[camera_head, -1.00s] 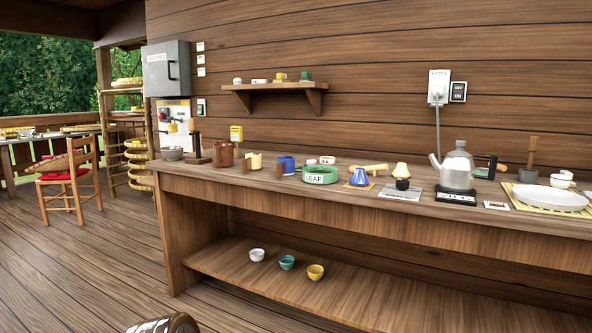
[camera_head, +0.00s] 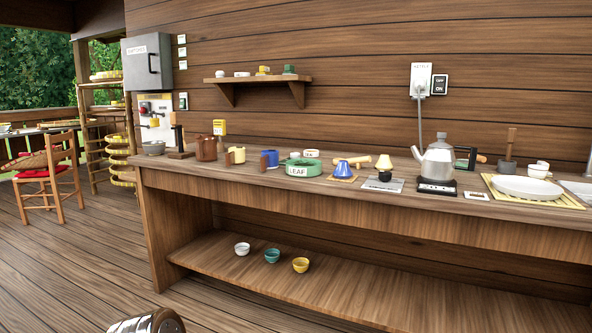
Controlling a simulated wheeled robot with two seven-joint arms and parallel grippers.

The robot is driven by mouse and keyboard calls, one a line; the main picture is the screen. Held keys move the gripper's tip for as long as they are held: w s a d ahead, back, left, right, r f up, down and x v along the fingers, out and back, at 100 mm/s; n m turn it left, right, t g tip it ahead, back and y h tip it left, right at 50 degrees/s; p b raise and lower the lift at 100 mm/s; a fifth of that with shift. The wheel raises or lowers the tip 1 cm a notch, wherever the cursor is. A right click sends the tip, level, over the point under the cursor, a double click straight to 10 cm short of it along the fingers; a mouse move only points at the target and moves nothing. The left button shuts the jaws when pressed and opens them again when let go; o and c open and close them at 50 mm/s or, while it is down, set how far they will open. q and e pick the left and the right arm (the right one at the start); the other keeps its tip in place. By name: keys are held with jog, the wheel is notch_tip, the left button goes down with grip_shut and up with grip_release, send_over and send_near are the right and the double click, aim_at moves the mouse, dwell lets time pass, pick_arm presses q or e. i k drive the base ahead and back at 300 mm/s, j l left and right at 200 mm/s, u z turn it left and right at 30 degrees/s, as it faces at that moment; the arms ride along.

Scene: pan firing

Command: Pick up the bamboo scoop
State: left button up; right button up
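A long, light tan piece (camera_head: 352,161) lies toward the back of the counter, behind the blue cone-shaped item (camera_head: 344,170). It may be the bamboo scoop, but it is too small to tell for sure. Neither of my grippers is in view.
The long wooden counter (camera_head: 230,180) holds a green LEAF tin (camera_head: 303,169), a brown pot (camera_head: 206,148), a kettle (camera_head: 437,161) on a black base and a white plate (camera_head: 527,188). Three bowls stand on the lower shelf (camera_head: 390,285). A chair (camera_head: 50,172) is at left. Floor in front is open.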

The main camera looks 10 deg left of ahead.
aim_at(358, 160)
jog(key=i, duration=0.25)
jog(key=i+u, duration=0.4)
jog(key=i+l+u, duration=0.4)
jog(key=i+j, duration=0.1)
jog(key=i, duration=0.05)
